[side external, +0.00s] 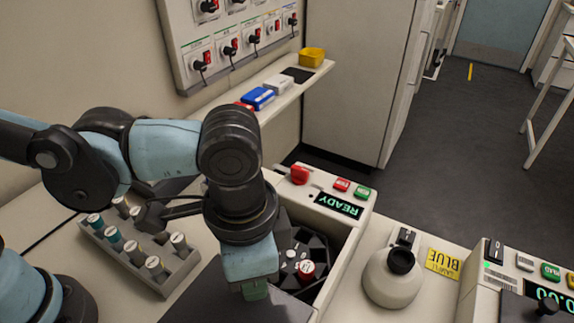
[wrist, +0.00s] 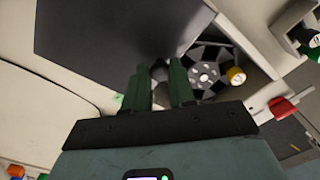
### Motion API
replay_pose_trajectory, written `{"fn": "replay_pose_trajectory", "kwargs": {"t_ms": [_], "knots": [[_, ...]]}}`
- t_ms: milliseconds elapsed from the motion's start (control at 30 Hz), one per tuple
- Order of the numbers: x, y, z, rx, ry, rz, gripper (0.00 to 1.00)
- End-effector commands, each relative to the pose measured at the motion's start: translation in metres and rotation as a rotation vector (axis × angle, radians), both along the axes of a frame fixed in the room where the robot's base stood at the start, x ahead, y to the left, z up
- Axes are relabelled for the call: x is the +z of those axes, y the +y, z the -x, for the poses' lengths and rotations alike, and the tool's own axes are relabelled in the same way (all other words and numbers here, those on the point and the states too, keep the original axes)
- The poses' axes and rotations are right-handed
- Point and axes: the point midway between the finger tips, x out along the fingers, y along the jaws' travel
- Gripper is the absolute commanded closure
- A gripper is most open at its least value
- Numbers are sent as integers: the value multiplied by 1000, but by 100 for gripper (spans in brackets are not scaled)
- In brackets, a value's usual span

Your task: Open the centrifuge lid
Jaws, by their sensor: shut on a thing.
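The centrifuge has a pale body with a READY display (side external: 339,204). Its dark grey lid (side external: 205,300) lies at the lower middle in the side view and fills the upper left of the wrist view (wrist: 110,30). Beside the lid the chamber is exposed, showing the dark rotor (side external: 290,243) with a capped tube (side external: 306,270) in it. The rotor also shows in the wrist view (wrist: 205,72). My gripper (side external: 255,291) is at the lid's edge, its green fingers (wrist: 160,70) shut on the lid. The exact grip point is hidden between the fingers.
A rack (side external: 140,255) of capped tubes stands left of the centrifuge, close to my arm. A shelf (side external: 290,88) holds small boxes behind.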

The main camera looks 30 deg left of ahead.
Motion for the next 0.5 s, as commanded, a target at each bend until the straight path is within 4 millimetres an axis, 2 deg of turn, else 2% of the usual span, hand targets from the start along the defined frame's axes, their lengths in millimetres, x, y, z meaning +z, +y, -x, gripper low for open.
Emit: {"fn": "replay_pose_trajectory", "kwargs": {"t_ms": [267, 300, 433, 500], "knots": [[0, 0, 0, 1, 2, -1, 100], [0, 0, 0, 1, 2, -1, 72], [0, 0, 0, 0, 1, 0, 52], [0, 0, 0, 0, 1, 0, 50]]}}
